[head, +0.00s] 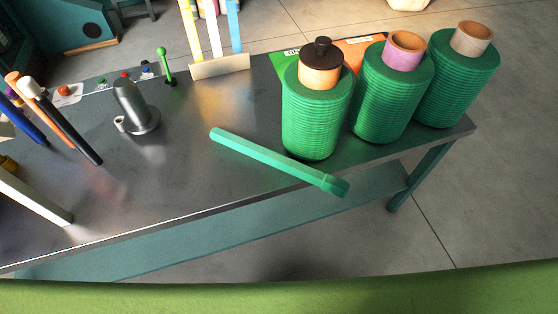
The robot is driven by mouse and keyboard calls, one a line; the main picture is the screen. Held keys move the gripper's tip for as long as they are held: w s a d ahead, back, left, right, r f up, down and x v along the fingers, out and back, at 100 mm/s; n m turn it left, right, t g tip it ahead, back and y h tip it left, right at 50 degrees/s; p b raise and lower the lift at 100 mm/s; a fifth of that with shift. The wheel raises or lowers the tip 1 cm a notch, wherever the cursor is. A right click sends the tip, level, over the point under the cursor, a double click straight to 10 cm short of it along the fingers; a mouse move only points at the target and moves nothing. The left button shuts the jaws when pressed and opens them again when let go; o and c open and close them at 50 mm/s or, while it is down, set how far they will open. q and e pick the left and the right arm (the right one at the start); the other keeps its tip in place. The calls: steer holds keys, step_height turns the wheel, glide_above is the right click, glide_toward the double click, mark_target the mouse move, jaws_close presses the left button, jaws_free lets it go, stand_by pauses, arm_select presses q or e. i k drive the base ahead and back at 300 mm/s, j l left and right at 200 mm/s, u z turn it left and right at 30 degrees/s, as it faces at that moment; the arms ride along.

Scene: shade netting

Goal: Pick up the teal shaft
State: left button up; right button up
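The teal shaft (275,158) is a long, straight rod lying on the dark metal table, in front of the green rolls. It runs slantwise, from its far end at the left to a darker, thicker near end at the right. That near end reaches over the table's front edge. Nothing holds the shaft, and its whole length shows. Neither of my grippers is in the head view.
Three green wound rolls (316,118) stand at the table's right. A metal post (134,108) stands left of centre, near a green lever (166,66) and buttons. Blue, orange and black rods crowd the left. The table top (190,180) is bare left of the shaft.

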mark_target(338, 187)
steer(key=k+j+z, duration=0.55)
steer(key=z, duration=0.25)
steer(key=k, duration=0.1)
